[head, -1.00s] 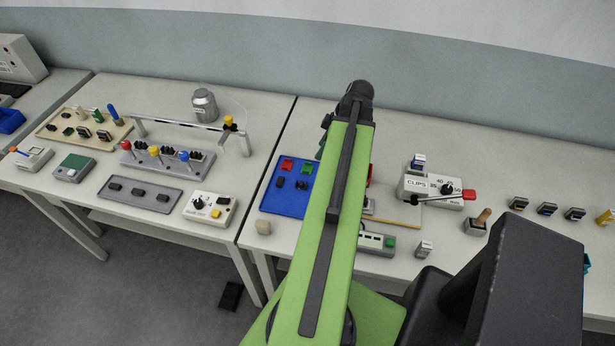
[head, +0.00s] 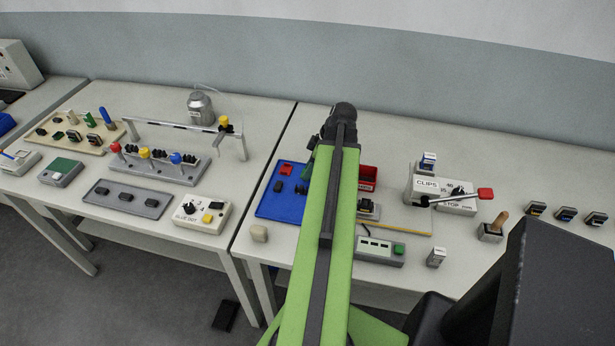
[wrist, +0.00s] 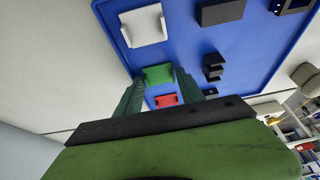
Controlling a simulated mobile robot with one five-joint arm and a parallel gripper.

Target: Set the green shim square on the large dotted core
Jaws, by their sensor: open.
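The green shim (wrist: 158,74) lies on the blue tray (wrist: 115,47) in the wrist view. My gripper (wrist: 159,78) is open, with one dark green finger on each side of the shim; I cannot tell whether they touch it. In the head view my arm hides the green shim and most of the gripper over the blue tray (head: 270,209). Black blocks lie on the tray: a larger one (wrist: 222,12) and a smaller, notched one (wrist: 213,68). I see no dots on them, so I cannot tell which is the large dotted core.
A red piece (wrist: 166,99) and a white piece (wrist: 144,27) lie near the green shim. Right of my arm are a red bin (head: 368,177), a clips box with a lever (head: 445,195) and a grey box with a green button (head: 380,250).

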